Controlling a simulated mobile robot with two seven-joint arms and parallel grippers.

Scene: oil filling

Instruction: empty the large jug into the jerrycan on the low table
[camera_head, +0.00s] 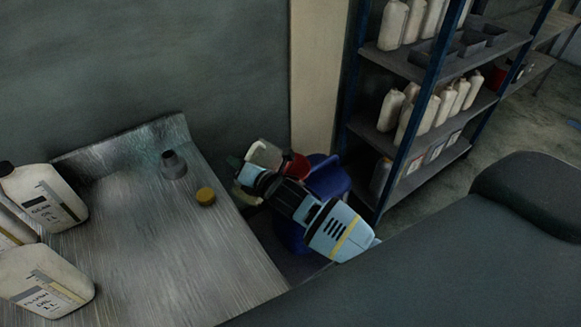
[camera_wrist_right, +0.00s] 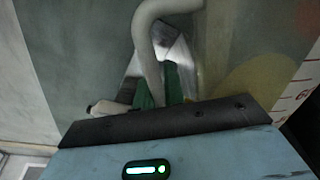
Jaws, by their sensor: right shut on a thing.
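The jug is pale and partly hidden behind the gripper. In the right wrist view its pale curved handle (camera_wrist_right: 147,48) runs down to the jaws, with red scale marks and a yellowish patch on the jug wall at the right. Its exact tilt is hard to tell. My left gripper is out of view.
A grey funnel-shaped thing (camera_head: 173,165) and a yellow cap (camera_head: 206,196) are on the table. Red (camera_head: 297,165) and blue (camera_head: 329,178) containers stand near my right gripper. Shelves (camera_head: 470,62) with white bottles stand behind at the right. The table's front middle is clear.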

